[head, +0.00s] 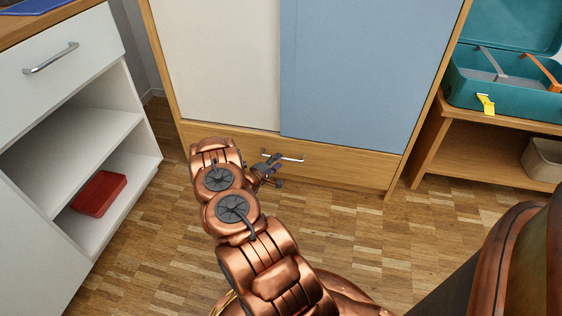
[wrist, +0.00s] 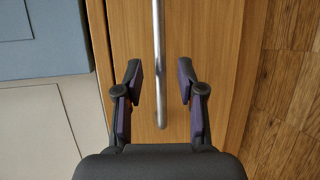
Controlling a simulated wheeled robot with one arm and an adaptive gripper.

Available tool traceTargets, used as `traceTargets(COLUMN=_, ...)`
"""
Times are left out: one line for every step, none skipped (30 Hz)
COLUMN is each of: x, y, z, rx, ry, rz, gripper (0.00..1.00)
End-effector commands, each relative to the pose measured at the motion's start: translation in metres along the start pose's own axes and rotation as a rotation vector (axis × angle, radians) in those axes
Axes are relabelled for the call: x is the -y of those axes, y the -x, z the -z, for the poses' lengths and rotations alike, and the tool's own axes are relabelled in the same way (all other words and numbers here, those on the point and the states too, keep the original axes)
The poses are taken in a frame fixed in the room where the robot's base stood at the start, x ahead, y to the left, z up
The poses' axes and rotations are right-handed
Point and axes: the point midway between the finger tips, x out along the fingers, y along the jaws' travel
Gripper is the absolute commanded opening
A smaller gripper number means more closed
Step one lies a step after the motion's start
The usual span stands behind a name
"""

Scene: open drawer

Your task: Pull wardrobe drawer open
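The wardrobe (head: 340,75) has one off-white and one blue sliding door, with a wooden drawer (head: 350,170) along its bottom. The drawer front appears flush with the frame. A silver bar handle (head: 292,157) sits on the drawer; it also shows in the wrist view (wrist: 158,60). My gripper (head: 270,165) is in front of the handle, near its left part. In the wrist view my gripper (wrist: 162,85) is open, with one finger on each side of the bar's end and gaps on both sides. My arm hides the drawer's left part in the head view.
A white cabinet (head: 60,60) with a handled drawer and open shelves stands at left, holding a red box (head: 98,193). At right, a wooden bench (head: 440,125) bears an open teal case (head: 510,85). Parquet floor (head: 360,230) before the drawer is clear.

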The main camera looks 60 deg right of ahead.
Motion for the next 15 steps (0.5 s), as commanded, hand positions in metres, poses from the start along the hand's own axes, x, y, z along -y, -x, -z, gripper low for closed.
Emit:
traceTargets(x=0.002, y=-0.009, z=-0.001, rx=0.003, ry=-0.003, rz=-0.001, gripper=0.39)
traceTargets(x=0.002, y=-0.013, z=-0.001, rx=0.002, ry=-0.003, rz=-0.001, gripper=0.39)
traceTargets(x=0.002, y=-0.018, z=0.0, rx=0.002, ry=-0.004, rz=0.0, gripper=0.39)
traceTargets(x=0.002, y=-0.021, z=0.0, rx=0.001, ry=-0.004, rz=0.0, gripper=0.39)
traceTargets(x=0.002, y=-0.024, z=0.0, rx=0.0, ry=-0.003, rz=0.0, gripper=0.39)
traceTargets(x=0.001, y=-0.027, z=0.0, rx=0.0, ry=-0.003, rz=0.0, gripper=0.39)
traceTargets(x=0.001, y=-0.029, z=0.0, rx=0.001, ry=-0.003, rz=0.0, gripper=0.39)
traceTargets(x=0.001, y=-0.031, z=0.0, rx=0.001, ry=-0.003, rz=0.0, gripper=0.39)
traceTargets(x=0.001, y=-0.033, z=0.0, rx=0.001, ry=-0.003, rz=0.0, gripper=0.39)
traceTargets(x=0.001, y=-0.034, z=0.0, rx=0.001, ry=-0.002, rz=0.0, gripper=0.39)
traceTargets(x=0.0, y=-0.035, z=0.0, rx=0.0, ry=-0.002, rz=0.0, gripper=0.39)
traceTargets(x=0.0, y=-0.036, z=0.0, rx=0.0, ry=-0.002, rz=0.0, gripper=0.39)
traceTargets(x=0.0, y=-0.036, z=0.0, rx=0.0, ry=-0.002, rz=0.0, gripper=0.39)
traceTargets(x=0.0, y=-0.036, z=0.0, rx=0.0, ry=-0.002, rz=0.0, gripper=0.39)
traceTargets(x=0.0, y=-0.036, z=0.0, rx=-0.001, ry=-0.001, rz=0.0, gripper=0.39)
